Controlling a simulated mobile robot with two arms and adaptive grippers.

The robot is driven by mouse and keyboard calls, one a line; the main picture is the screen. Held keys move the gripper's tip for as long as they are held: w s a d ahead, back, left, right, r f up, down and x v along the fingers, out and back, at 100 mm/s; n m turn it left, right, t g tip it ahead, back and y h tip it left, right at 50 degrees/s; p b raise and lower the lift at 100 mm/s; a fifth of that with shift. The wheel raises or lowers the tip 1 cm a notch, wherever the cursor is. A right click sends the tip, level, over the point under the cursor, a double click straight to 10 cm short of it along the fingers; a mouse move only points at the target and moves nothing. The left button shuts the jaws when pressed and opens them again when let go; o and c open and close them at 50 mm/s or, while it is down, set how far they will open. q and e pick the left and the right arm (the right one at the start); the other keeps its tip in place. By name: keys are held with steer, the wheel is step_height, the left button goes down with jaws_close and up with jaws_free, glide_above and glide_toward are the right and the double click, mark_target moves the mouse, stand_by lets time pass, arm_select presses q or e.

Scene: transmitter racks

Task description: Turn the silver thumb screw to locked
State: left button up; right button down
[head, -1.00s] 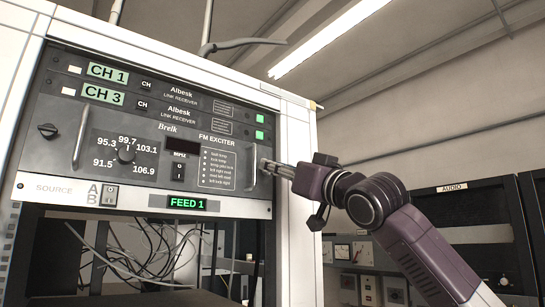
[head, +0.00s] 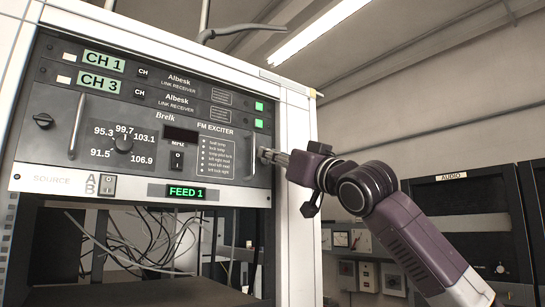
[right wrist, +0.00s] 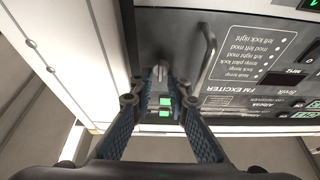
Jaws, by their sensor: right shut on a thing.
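The silver thumb screw (right wrist: 161,71) stands out from the dark FM exciter panel (head: 150,112), near the panel's right end and beside a handle. My right gripper (head: 268,155) reaches it from the right, its fingers pointing at the panel. In the right wrist view, the two fingers of my right gripper (right wrist: 160,90) close around the screw from both sides. The gripper is shut on the screw. The fingertips hide most of the screw in the head view, and its turn position cannot be read. My left gripper is not in view.
A silver handle (head: 251,151) stands just left of the right gripper's fingertips. Above are the CH 1 and CH 3 receivers (head: 150,75). Below, the white source strip (head: 50,180) shows FEED 1. Loose cables (head: 150,240) hang underneath. An audio rack (head: 465,210) stands at the right.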

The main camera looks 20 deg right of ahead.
arm_select(q)
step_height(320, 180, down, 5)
steer(key=b, duration=0.5)
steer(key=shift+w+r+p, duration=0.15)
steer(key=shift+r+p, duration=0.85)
steer(key=shift+p, duration=0.05)
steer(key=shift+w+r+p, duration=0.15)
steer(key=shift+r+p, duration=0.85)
arm_select(e)
steer(key=shift+w+d+f+m+g+h, duration=0.1)
steer(key=shift+m+g+h, duration=0.9)
steer(key=shift+m, duration=2.65)
steer(key=shift+f+m+g+h, duration=0.1)
steer(key=shift+m+h, duration=1.7)
steer(key=shift+m, duration=1.9)
steer(key=shift+w+d+f+m+g+h, duration=0.1)
steer(key=shift+m+g+h, duration=0.4)
steer(key=shift+m+h, duration=2.05)
steer(key=shift+m+y, duration=1.15)
steer(key=shift+m, duration=0.05)
steer(key=c, duration=2.1)
jaws_free()
steer(key=shift+a, duration=0.1)
steer(key=shift+s, duration=0.1)
